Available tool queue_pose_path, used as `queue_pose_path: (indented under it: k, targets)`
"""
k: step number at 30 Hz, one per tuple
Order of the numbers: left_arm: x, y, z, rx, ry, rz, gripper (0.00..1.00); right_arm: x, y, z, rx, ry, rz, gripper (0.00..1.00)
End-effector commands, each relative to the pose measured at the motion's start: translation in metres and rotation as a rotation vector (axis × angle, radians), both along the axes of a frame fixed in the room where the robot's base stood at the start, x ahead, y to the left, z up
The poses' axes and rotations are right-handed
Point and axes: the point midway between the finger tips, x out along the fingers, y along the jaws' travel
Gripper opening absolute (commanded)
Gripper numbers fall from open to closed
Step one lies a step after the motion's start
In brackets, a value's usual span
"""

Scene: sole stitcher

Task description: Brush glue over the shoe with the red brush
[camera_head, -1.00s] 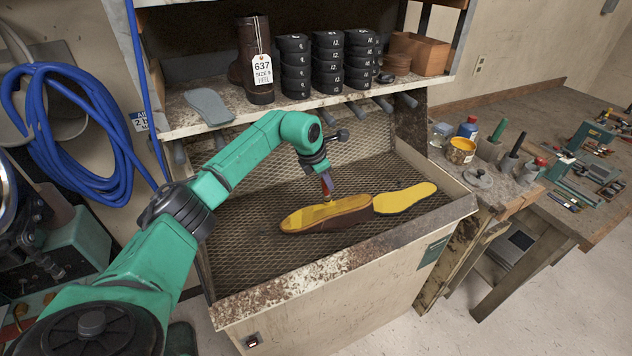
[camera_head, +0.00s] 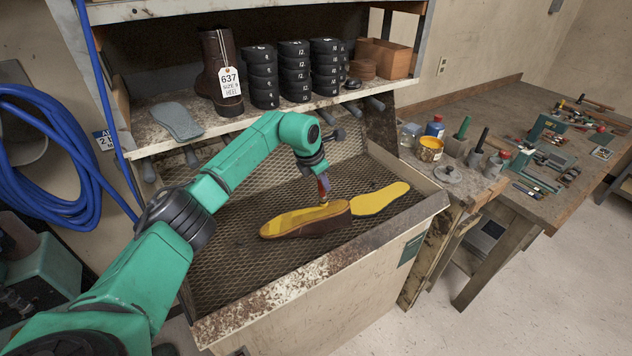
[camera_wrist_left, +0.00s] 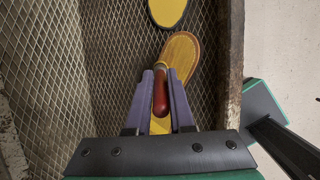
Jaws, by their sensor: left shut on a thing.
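The shoe (camera_head: 300,222) lies on the mesh tray with its yellow-coated face up and brown side showing; it is also in the left wrist view (camera_wrist_left: 181,50). A yellow sole piece (camera_head: 380,198) lies at its right end. My left gripper (camera_head: 322,182) is above the shoe, shut on the red-handled brush, whose red handle (camera_wrist_left: 160,92) shows between the purple fingers. The brush points down at the shoe's upper face near its right half. Its bristle end is small, and I cannot tell whether it touches. My right gripper is not in view.
The tray has a raised front rim (camera_head: 290,290). A shelf above holds a tagged boot (camera_head: 220,75), stacked black pieces and a grey sole (camera_head: 176,121). A yellow-filled pot (camera_head: 430,149), bottles and tools stand on the bench at right. Bare mesh surrounds the shoe.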

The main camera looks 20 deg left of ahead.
Motion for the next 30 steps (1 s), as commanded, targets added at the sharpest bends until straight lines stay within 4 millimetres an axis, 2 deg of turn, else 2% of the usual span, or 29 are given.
queue_pose_path:
  k: [5, 15, 21, 30]
  targets:
    - [0.0002, 0.0030, 0.0071, 0.000, 0.000, 0.001, 0.00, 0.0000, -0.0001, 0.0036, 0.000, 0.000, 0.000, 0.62]
    - [0.0002, 0.0033, 0.0066, 0.000, -0.001, 0.001, 0.00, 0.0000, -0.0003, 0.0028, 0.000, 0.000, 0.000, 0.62]
    - [0.0057, -0.0040, 0.0100, -0.001, -0.002, 0.001, 0.00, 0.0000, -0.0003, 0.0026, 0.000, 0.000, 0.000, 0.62]
    - [0.0058, -0.0059, 0.0051, 0.000, -0.001, 0.001, 0.00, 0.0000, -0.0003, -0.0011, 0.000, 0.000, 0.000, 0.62]
